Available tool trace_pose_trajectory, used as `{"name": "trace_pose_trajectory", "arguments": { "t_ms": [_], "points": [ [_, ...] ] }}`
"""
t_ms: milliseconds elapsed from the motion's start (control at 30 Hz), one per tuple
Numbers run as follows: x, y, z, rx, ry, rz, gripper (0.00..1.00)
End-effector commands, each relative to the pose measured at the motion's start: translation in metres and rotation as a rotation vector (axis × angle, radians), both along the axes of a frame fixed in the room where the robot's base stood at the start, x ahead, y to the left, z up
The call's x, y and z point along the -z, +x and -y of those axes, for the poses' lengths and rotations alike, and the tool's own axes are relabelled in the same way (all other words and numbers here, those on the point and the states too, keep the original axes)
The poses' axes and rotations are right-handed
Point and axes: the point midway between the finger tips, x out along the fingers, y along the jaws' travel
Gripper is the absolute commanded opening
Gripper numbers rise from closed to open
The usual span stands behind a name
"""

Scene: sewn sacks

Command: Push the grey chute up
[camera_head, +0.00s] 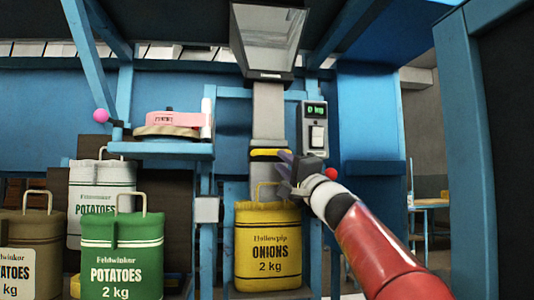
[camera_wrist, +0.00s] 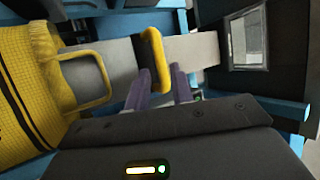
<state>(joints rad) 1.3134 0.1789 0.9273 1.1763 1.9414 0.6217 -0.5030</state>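The grey chute (camera_head: 268,112) runs down from a dark hopper in the middle of the head view. A yellow bar (camera_head: 270,154) crosses its lower end. In the wrist view the chute (camera_wrist: 195,48) lies sideways, with the yellow bar (camera_wrist: 152,60) across it. My gripper (camera_head: 286,160) is at the right end of the bar. In the wrist view its two purple fingers (camera_wrist: 160,84) are apart, with the bar's near end appearing between them. I cannot tell whether either finger touches it.
A yellow onion sack (camera_head: 268,245) with a wire handle (camera_wrist: 107,75) stands below the chute. A scale display box (camera_head: 315,128) is close right of the chute. A blue shelf (camera_head: 160,150) and potato sacks (camera_head: 122,255) are at left.

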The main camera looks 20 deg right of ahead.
Motion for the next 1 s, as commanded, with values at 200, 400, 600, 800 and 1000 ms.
{"name": "trace_pose_trajectory", "arguments": {
  "t_ms": [200, 400, 600, 800, 1000],
  "points": [
    [-0.025, 0.031, -0.008, -0.007, 0.004, -0.001, 0.23],
    [-0.034, 0.052, -0.012, -0.005, 0.0, -0.002, 0.23],
    [-0.034, 0.058, -0.013, -0.001, -0.003, -0.003, 0.23],
    [-0.034, 0.058, -0.013, -0.001, -0.003, -0.003, 0.22],
    [-0.033, 0.058, -0.013, -0.001, -0.003, -0.003, 0.0]
  ]
}}
